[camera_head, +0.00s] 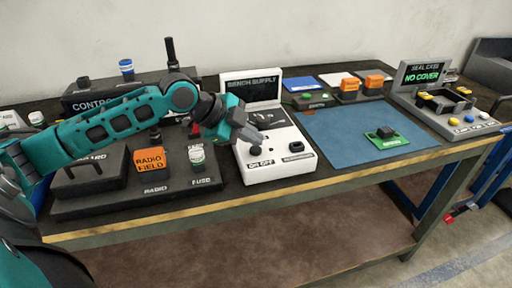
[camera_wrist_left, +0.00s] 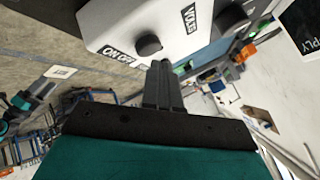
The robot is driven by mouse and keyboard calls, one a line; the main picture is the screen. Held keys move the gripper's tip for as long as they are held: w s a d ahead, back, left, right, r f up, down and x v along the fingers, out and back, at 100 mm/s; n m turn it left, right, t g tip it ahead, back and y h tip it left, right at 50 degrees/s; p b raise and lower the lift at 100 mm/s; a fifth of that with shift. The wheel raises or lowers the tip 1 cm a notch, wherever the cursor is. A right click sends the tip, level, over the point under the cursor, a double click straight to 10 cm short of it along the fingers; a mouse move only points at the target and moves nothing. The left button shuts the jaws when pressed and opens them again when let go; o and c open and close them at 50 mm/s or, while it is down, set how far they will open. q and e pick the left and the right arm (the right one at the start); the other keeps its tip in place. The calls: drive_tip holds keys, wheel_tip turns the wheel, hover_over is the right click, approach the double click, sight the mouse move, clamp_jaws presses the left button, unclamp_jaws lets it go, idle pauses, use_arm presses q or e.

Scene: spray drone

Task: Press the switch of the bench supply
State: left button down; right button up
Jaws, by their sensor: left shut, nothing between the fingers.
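The bench supply (camera_head: 282,165) is a white box with a black upright panel reading BENCH SUPPLY (camera_head: 253,86). It stands on the bench at the middle of the head view. A round black switch (camera_head: 254,152) sits beside its ON OFF label; in the left wrist view the switch (camera_wrist_left: 148,44) shows near the box's edge. My left gripper (camera_head: 264,139) is shut and empty, over the supply's face near the switch. In the left wrist view its fingertips (camera_wrist_left: 161,64) appear just below the switch; whether they touch the box cannot be told.
The radio tray (camera_head: 130,207) with an orange RADIO FIELD block (camera_head: 150,160) and a fuse jar (camera_head: 196,154) lies left of the supply. A blue mat (camera_head: 350,150) with a green board (camera_head: 388,138) lies right. The seal case station (camera_head: 440,125) stands farther right.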

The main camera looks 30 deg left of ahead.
sight(252, 150)
use_arm(q)
drive_tip(key=shift+f, duration=0.55)
idle(0.4)
drive_tip(key=shift+r+p, duration=0.65)
drive_tip(key=shift+p, duration=0.35)
wheel_tip(252, 150, up, 4)
drive_tip(key=p, duration=0.5)
drive_tip(key=shift+r, duration=1)
